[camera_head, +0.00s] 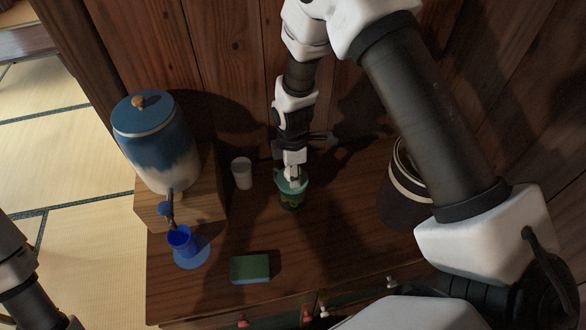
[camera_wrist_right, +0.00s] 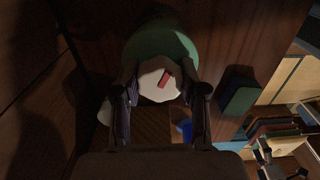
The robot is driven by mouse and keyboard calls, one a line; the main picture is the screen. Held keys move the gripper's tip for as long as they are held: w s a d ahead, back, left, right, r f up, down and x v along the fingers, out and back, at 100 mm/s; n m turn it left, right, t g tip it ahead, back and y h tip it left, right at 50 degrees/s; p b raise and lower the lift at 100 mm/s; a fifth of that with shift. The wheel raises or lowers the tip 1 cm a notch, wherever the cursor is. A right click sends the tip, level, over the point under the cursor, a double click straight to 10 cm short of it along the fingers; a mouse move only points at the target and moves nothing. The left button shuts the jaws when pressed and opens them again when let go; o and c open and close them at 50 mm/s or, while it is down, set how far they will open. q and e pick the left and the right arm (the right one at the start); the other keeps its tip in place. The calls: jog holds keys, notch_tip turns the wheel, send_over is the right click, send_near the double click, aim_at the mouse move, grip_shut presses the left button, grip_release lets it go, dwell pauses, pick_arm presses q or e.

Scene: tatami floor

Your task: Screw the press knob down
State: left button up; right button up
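The press (camera_head: 290,203) is a small green and dark container standing on the wooden cabinet top, below my right gripper (camera_head: 291,176). In the right wrist view, its wide green top (camera_wrist_right: 160,42) shows beyond the fingers. The press knob (camera_wrist_right: 153,86) is a pale round disc with a red mark. The right gripper (camera_wrist_right: 160,84) points down with one finger on each side of the knob, and the fingers appear closed on it. In the head view the gripper mostly hides the knob. Part of my left arm shows at the lower left, but its gripper is out of view.
A blue and white dispenser (camera_head: 155,135) stands on a wooden box (camera_head: 200,205) at left, with a blue cup (camera_head: 181,240) on a blue saucer (camera_head: 192,260) below its spout. A white cup (camera_head: 241,173), a green-topped sponge (camera_head: 249,268) and a dark pot (camera_head: 398,205) stand nearby.

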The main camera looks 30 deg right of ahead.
jog(key=shift+s+f, duration=0.2)
dwell(0.3)
